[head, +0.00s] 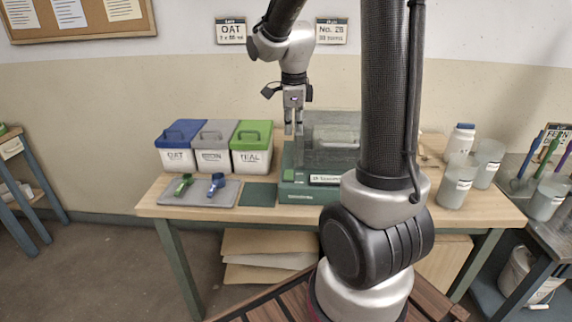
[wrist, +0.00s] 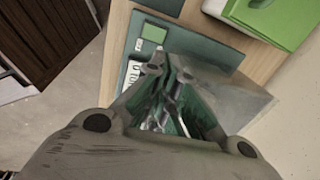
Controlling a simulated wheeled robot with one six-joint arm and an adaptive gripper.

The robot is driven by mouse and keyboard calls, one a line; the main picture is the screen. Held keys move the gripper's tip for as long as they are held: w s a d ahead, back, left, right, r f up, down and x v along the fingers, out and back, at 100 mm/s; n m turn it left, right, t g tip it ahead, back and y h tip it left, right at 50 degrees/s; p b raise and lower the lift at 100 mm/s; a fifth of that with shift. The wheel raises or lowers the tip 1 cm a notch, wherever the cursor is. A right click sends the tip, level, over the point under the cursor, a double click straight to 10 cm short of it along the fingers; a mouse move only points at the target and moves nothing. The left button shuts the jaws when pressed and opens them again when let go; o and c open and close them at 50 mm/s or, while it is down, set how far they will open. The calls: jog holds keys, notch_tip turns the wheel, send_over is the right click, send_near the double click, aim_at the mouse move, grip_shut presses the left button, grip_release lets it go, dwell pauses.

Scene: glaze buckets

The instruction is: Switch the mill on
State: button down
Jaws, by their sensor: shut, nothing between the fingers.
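In the wrist view the mill's green top edge (wrist: 200,35) shows a bright green square (wrist: 153,33) beside a small white tag. A white panel with dark lettering (wrist: 131,75) is partly hidden by my fingers. I cannot tell the switch's state. My gripper (head: 294,132) is shut and empty, pointing down at the left side of the hood. It also shows in the wrist view (wrist: 168,72). I cannot tell if it touches the hood.
Blue, grey and green lidded buckets (head: 252,150) stand left of the mill. A grey tray (head: 200,198) with green and blue scoops lies in front of them. A dark green mat (head: 259,195) lies beside it. Jars (head: 457,180) stand at the right.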

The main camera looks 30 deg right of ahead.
jog(key=shift+m, duration=0.3)
send_near(289, 175)
jog(key=d+f, duration=0.1)
jog(key=f, duration=0.1)
jog(key=w+d+f, duration=0.1)
jog(key=f, duration=0.1)
jog(key=w+d+f, duration=0.1)
jog(key=f, duration=0.1)
jog(key=shift+f, duration=0.25)
jog(key=shift+d, duration=0.1)
